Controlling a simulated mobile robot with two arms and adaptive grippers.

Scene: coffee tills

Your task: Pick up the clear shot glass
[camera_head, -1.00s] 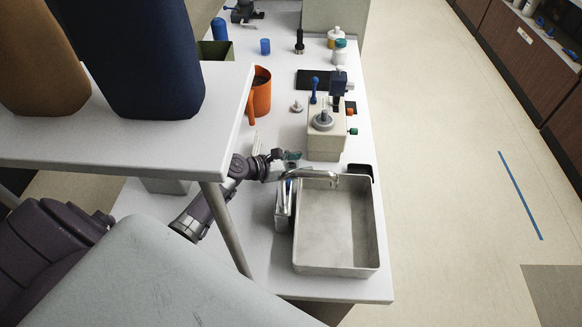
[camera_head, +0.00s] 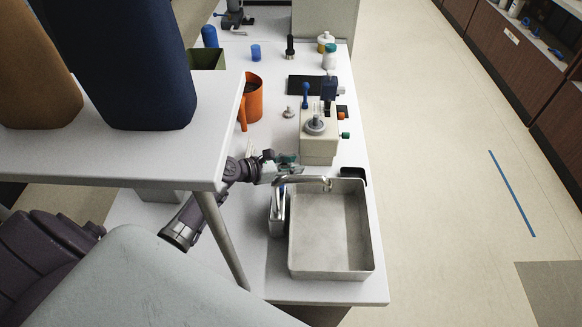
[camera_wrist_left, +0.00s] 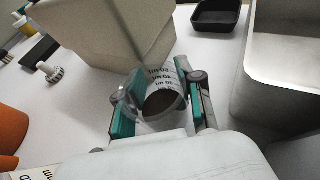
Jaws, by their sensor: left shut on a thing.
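The clear shot glass (camera_wrist_left: 166,84), with printed dark lettering on its side, sits between the teal pads of my left gripper (camera_wrist_left: 160,100) in the left wrist view. The pads touch it on both sides, so the gripper is shut on it. Its inside looks dark towards the near end. In the head view, my left gripper (camera_head: 287,163) is just beyond the tap and below the beige machine (camera_head: 318,148); the glass is too small to make out clearly there. My right gripper is not in view.
The metal basin (camera_head: 330,235) and curved tap (camera_head: 300,180) stand close on the near side. A small black tray (camera_head: 353,174) is to the right. An orange mug (camera_head: 254,102) stands farther left. A raised white shelf (camera_head: 110,160) overhangs the left.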

